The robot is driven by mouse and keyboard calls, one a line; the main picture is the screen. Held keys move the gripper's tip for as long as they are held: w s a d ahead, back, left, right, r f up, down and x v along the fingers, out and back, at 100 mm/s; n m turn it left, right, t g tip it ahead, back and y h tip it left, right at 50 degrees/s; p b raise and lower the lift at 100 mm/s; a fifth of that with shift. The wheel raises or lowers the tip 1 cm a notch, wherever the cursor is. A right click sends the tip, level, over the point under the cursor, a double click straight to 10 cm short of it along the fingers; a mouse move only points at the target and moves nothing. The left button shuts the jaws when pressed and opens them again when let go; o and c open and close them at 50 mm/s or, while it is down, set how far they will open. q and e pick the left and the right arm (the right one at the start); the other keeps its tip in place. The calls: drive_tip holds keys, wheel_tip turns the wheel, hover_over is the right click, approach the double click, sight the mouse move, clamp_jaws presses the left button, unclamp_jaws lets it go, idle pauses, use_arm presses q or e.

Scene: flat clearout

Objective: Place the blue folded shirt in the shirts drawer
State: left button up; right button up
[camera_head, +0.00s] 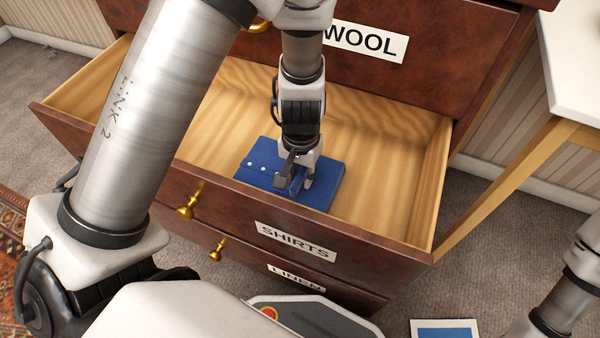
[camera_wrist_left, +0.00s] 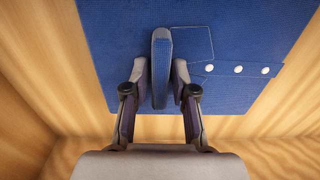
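The blue folded shirt (camera_head: 322,188) lies flat inside the open shirts drawer (camera_head: 400,205), with white buttons on its left part. It also fills much of the left wrist view (camera_wrist_left: 240,95), where a raised blue ridge stands up from it. My left gripper (camera_head: 298,184) reaches down into the drawer at the shirt. In the left wrist view its two fingertips (camera_wrist_left: 160,78) stand on either side of the ridge, with a narrow gap visible at the left finger. The gripper looks slightly open. My right arm shows at the lower right edge; its gripper is out of view.
The closed wool drawer (camera_head: 430,70) is above, and the linen drawer (camera_head: 330,293) is below. Brass knobs (camera_head: 190,201) stick out in front. A white table (camera_head: 575,70) stands at the right. The drawer floor is bare around the shirt. A blue-and-white item (camera_head: 445,331) shows at the bottom.

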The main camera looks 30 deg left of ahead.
use_arm(q)
wheel_tip(320, 180, up, 12)
drive_tip(key=p, duration=0.7)
drive_tip(key=shift+r, duration=0.2)
drive_tip(key=shift+d, duration=0.1)
